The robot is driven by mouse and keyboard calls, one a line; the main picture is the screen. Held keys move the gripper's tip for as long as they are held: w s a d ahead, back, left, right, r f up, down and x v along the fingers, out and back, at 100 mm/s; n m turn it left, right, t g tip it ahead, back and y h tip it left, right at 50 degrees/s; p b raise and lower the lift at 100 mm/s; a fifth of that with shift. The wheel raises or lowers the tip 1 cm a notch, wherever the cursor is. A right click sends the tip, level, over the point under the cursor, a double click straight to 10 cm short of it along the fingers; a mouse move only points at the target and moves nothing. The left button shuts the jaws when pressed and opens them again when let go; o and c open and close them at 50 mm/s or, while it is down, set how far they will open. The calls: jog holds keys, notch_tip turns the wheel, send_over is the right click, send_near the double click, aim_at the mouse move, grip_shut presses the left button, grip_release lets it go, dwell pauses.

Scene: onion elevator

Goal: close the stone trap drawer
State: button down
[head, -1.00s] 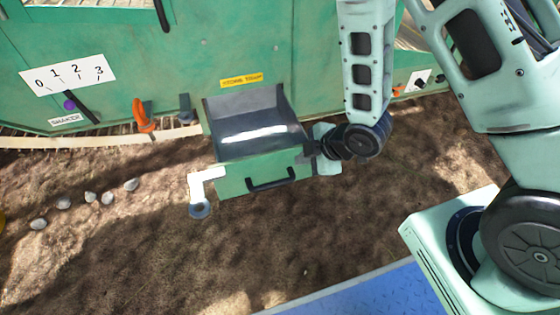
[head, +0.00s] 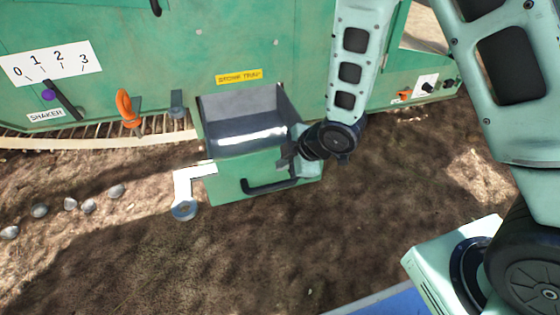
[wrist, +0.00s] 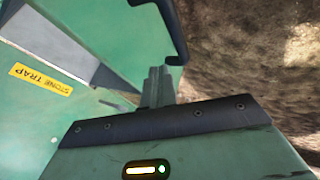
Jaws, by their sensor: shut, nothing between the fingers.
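The stone trap drawer (head: 226,188) is a green-fronted grey bin pulled out from the green machine, under a yellow label (head: 239,76). Its inside looks empty. A black bar handle (head: 262,187) runs across its front, and it also shows in the wrist view (wrist: 172,32). My gripper (head: 290,160) is shut and empty at the drawer's right front corner, close to the right end of the handle. In the wrist view the shut fingers (wrist: 157,85) overlap the drawer front's edge; I cannot tell whether they touch it.
A white bracket with a grey ring (head: 184,208) stands at the drawer's left. An orange handle (head: 127,108) and the shaker lever (head: 64,100) are on the machine further left. Several stones (head: 70,204) lie on the soil. The soil before the drawer is clear.

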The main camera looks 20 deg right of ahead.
jog(key=w, duration=0.2)
jog(key=w+b, duration=0.1)
jog(key=shift+w+d+r, duration=0.1)
jog(key=shift+w+r, duration=0.1)
jog(key=shift+w, duration=0.15)
